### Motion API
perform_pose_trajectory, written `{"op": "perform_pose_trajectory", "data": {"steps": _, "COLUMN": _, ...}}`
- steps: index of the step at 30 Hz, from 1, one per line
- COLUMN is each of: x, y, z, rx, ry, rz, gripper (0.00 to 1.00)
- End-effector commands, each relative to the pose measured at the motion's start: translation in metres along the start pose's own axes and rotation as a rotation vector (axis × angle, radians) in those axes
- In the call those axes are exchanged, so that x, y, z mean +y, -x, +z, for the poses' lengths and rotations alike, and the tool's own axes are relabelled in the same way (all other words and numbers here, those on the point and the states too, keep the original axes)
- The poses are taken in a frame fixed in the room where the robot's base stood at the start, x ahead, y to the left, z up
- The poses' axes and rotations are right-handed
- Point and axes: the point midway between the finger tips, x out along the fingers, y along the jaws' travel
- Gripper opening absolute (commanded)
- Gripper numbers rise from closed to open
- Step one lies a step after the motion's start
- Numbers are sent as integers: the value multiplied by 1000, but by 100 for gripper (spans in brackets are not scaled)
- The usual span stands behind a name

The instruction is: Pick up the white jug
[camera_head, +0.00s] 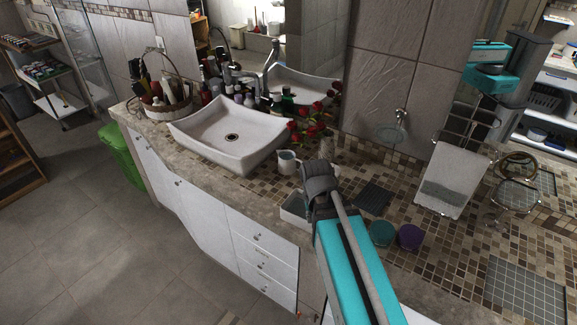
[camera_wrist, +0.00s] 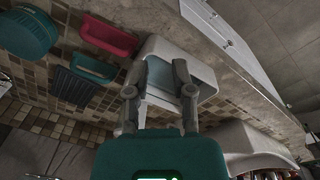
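The white jug (camera_head: 287,162) stands upright on the tiled counter, just right of the sink, in the head view. Nothing is clearly held. A white open container (camera_wrist: 200,72) shows beyond the fingers. I cannot make out the jug for sure in the wrist view.
The white basin (camera_head: 225,130) and red flowers (camera_head: 310,130) stand near the jug. A white tray (camera_head: 294,208) lies at the counter's front edge, partly behind my gripper.

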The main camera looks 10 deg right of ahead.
Motion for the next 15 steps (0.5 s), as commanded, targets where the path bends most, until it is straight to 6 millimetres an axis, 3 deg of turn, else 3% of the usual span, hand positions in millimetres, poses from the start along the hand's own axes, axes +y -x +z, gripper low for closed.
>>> {"op": "perform_pose_trajectory", "data": {"steps": 7, "x": -6, "y": -18, "z": -82, "rx": 137, "ry": -220, "rz": 134, "gripper": 31}}
{"op": "perform_pose_trajectory", "data": {"steps": 15, "x": -26, "y": -24, "z": -178, "rx": 380, "ry": -486, "rz": 239, "gripper": 31}}
